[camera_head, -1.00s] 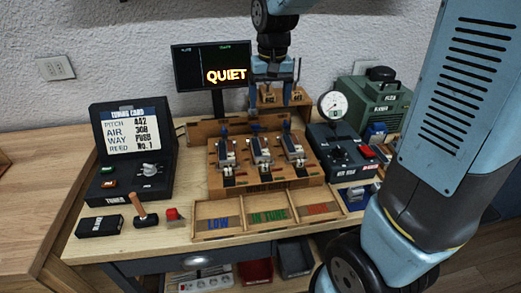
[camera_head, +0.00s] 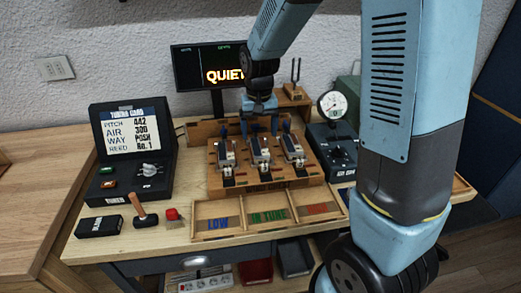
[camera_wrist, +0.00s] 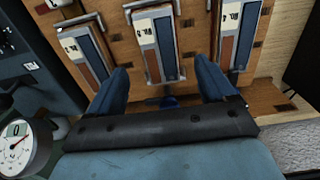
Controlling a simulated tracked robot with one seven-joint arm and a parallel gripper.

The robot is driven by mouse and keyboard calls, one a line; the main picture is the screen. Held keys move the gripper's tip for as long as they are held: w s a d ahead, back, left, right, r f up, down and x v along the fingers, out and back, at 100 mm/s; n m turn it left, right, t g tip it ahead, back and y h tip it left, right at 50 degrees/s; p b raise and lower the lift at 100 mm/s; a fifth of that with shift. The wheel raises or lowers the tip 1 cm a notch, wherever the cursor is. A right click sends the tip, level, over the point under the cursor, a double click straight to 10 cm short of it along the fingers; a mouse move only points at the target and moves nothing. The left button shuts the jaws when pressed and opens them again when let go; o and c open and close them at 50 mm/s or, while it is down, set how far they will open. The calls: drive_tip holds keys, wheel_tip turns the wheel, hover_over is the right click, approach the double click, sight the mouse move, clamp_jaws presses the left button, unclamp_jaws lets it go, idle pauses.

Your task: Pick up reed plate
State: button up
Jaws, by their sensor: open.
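Three reed plates sit side by side on the wooden block (camera_head: 265,187) in the head view: left (camera_head: 226,155), middle (camera_head: 261,150) and right (camera_head: 293,147). Each looks silver with dark and brown strips. My gripper (camera_head: 259,126) is over the back edge of the block, behind the middle plate. In the wrist view my gripper (camera_wrist: 162,82) is open and empty, with blue fingers apart. The middle plate (camera_wrist: 158,40) shows between and beyond the fingers. I cannot tell the height of the fingertips above it.
A wooden tray (camera_head: 268,228) marked LOW and IN TUNE lies in front of the block. The tuner box (camera_head: 125,185) stands left. The round gauge (camera_head: 332,104) stands right, close to my arm. A screen (camera_head: 205,85) reading QUIET is behind.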

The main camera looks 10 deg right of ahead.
sight(259, 146)
drive_tip(key=shift+f, duration=2.6)
drive_tip(key=c, duration=1.3)
